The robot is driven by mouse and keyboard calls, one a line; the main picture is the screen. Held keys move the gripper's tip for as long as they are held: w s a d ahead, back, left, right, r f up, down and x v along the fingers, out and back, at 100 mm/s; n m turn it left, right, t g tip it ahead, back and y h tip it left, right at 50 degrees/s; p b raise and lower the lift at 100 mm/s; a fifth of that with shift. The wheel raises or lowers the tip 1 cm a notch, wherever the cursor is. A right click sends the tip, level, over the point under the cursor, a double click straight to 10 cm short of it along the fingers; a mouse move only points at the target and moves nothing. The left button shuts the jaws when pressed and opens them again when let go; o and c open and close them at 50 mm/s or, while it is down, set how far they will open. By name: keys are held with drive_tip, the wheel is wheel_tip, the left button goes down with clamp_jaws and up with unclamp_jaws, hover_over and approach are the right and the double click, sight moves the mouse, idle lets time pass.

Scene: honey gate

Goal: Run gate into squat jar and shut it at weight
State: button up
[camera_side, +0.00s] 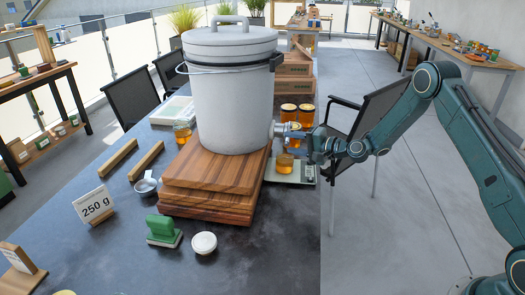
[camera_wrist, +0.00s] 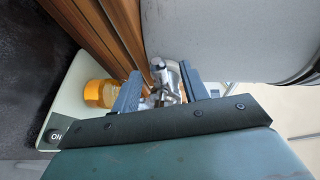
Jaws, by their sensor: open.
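A large white lidded tank (camera_side: 232,95) stands on stacked wooden boards (camera_side: 215,180). Its metal gate (camera_wrist: 162,75) sticks out low on the right side. My gripper (camera_side: 298,140) is at the gate; in the wrist view its two blue-grey fingers (camera_wrist: 160,92) are open, with metal gate parts between them. I cannot tell if they touch. A squat jar (camera_side: 285,162) with amber colour in it stands below the gate on a pale scale (camera_side: 303,173). The jar also shows in the wrist view (camera_wrist: 100,93), left of the fingers. The scale's reading and any honey stream cannot be made out.
A chair (camera_side: 372,115) stands by my arm.

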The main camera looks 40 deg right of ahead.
drive_tip(key=shift+v, duration=2.25)
drive_tip(key=s+a+r+n+g, duration=0.6)
drive_tip(key=s+a+r+n, duration=0.45)
drive_tip(key=s+r, duration=0.35)
drive_tip(key=s+d+r+n+g+h, duration=0.1)
drive_tip(key=s+r+h, duration=0.1)
drive_tip(key=s, duration=1.1)
drive_tip(key=s+d+r+n+g+h, duration=0.1)
drive_tip(key=s+d+r+g+h, duration=0.1)
drive_tip(key=s, duration=1.2)
drive_tip(key=shift+r+h, duration=0.5)
drive_tip(key=shift+h, duration=0.5)
